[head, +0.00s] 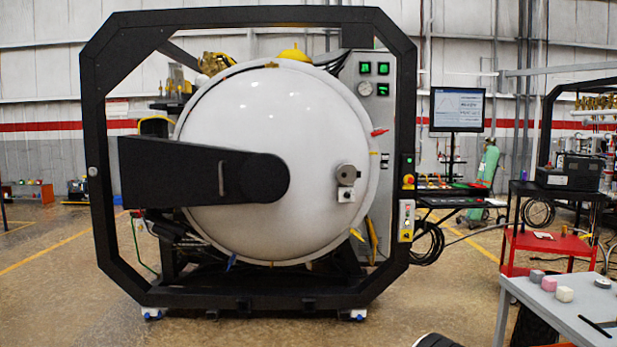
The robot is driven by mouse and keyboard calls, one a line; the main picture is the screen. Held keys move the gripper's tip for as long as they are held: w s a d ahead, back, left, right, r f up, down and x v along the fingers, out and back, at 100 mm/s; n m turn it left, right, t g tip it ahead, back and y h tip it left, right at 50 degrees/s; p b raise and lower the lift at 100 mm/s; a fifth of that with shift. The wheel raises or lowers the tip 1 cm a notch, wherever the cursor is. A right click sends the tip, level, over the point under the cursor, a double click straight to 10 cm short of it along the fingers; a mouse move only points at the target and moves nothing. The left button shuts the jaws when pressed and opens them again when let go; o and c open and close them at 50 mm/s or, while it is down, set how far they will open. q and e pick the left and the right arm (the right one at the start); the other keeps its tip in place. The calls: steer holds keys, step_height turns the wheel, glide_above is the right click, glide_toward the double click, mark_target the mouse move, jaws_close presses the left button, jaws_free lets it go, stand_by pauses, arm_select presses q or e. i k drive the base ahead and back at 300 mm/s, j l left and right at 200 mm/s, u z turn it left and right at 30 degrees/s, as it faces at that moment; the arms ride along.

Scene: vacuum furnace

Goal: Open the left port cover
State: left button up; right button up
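The vacuum furnace has a large white domed door (270,130), which looks closed, inside a black octagonal frame (250,17). A thick black hinge arm (180,172) reaches across the door from the left and ends in a round black hub at its middle. I cannot tell whether this fitting is a port cover, and I make out no separate left one. Neither gripper shows in the head view.
A grey table (570,302) with small blocks stands at the lower right. Behind it are a red cart (545,243) and a monitor (457,108). A control box (406,221) hangs on the frame's right post.

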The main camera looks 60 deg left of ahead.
mark_target(348, 175)
steer(key=u, duration=1.6)
steer(key=i+l+z, duration=0.25)
steer(key=i, duration=0.25)
steer(key=j, duration=0.1)
